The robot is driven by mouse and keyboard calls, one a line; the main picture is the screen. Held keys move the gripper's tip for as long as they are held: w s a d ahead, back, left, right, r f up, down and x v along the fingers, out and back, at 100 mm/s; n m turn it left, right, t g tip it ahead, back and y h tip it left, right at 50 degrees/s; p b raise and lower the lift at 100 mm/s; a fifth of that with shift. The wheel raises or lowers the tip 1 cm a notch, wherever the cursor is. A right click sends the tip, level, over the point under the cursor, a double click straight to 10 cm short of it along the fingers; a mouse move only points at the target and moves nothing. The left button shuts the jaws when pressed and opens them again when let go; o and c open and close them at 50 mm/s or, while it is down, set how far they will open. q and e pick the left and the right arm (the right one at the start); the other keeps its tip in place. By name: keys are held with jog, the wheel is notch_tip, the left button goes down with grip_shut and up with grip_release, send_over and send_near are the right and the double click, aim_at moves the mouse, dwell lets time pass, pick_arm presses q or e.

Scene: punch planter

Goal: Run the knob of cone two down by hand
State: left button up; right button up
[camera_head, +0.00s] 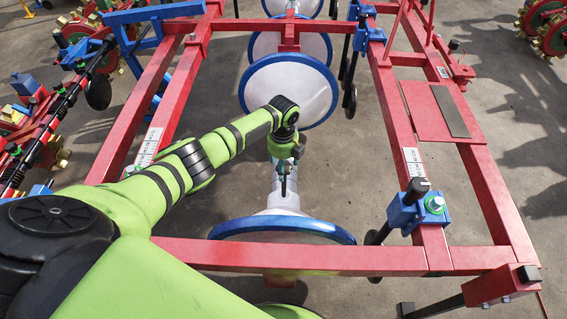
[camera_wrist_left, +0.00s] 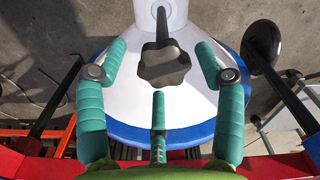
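My left arm reaches in from the left in the head view, and its gripper (camera_head: 286,172) points down over the neck of the nearest white cone (camera_head: 282,212) with a blue rim. In the left wrist view the gripper (camera_wrist_left: 161,52) has its teal fingers spread open. A dark lobed knob (camera_wrist_left: 163,66) on a thin stem shows between the two outer fingers, with visible gaps on both sides. The third finger is below it. The white cone (camera_wrist_left: 190,105) with its blue rim lies behind. I see no number on the cone. My right gripper is not in view.
A red frame (camera_head: 330,257) surrounds the cones, with a crossbeam close in front. More blue-rimmed cones (camera_head: 305,82) stand in line behind. A blue clamp with a black post (camera_head: 403,215) is at right. Implements with blue and red parts stand at left. Bare concrete lies below.

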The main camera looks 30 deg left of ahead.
pick_arm(q)
jog(key=shift+w, duration=0.1)
jog(key=shift+r, duration=0.35)
notch_tip(320, 180, up, 11)
jog(key=shift+r, duration=0.2)
notch_tip(320, 180, up, 12)
dwell(0.7)
